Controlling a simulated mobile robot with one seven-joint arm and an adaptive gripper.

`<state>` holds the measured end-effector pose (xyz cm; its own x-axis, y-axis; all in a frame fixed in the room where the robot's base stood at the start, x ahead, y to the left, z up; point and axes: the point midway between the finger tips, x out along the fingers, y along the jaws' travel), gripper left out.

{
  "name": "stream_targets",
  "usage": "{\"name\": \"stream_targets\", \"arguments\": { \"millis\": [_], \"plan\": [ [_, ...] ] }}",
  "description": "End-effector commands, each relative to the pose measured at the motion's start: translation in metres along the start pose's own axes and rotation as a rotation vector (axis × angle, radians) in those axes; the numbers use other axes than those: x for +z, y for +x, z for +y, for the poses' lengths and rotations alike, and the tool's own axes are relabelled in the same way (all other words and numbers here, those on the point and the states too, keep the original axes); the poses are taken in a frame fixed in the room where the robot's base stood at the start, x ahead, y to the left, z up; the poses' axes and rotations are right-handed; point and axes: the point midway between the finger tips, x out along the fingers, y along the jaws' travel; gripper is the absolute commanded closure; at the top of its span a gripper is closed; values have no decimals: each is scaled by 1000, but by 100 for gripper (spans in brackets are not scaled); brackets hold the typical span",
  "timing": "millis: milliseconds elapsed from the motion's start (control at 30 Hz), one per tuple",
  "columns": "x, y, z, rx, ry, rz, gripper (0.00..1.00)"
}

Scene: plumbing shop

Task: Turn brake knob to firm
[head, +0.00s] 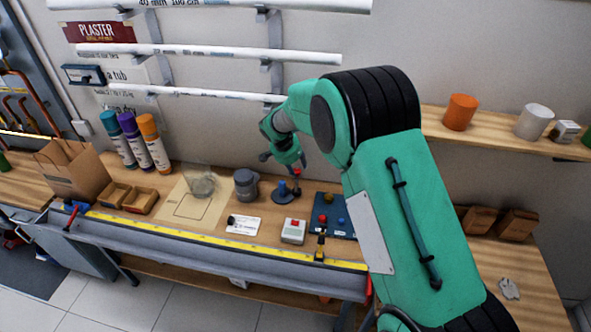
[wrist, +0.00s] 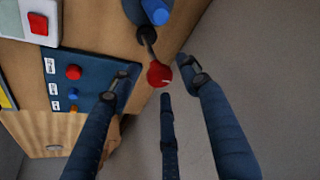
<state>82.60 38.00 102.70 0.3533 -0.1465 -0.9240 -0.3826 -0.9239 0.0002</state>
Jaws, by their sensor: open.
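No readable marking shows which part is the brake knob. A dark blue panel (wrist: 85,85) has a red knob (wrist: 73,72), a blue knob (wrist: 73,93) and a yellow one, with small white labels too blurred to read. In the head view the panel (head: 323,222) lies on the bench, partly hidden by my arm. A red ball (wrist: 159,74) on a dark lever stands from a blue-based device (head: 283,193) left of the panel. My gripper (head: 287,155) is open above this device. In the wrist view its fingers (wrist: 161,88) spread around the ball, with no contact clear.
A white box with a red button (head: 293,232), a grey canister (head: 246,184) and a glass bowl (head: 201,184) stand left on the bench. A yellow tape measure (head: 220,241) runs along the front edge. Pipes (head: 200,90) hang on the wall behind.

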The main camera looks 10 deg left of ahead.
Motion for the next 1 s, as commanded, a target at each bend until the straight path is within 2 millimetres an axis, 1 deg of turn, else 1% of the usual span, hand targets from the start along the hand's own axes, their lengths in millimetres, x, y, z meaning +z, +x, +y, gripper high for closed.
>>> {"name": "stream_targets", "arguments": {
  "millis": [67,100,167,300,333,667,833,1000],
  "plan": [
    [0,0,0,0,0,0,54],
    [0,0,0,0,0,0,56],
    [0,0,0,0,0,0,68],
    [0,0,0,0,0,0,96],
    [0,0,0,0,0,0,98],
    [0,-1,0,-11,-23,0,98],
    [-1,-1,1,-34,-78,1,98],
    [-2,-1,2,-73,-169,2,98]
  ]
}}
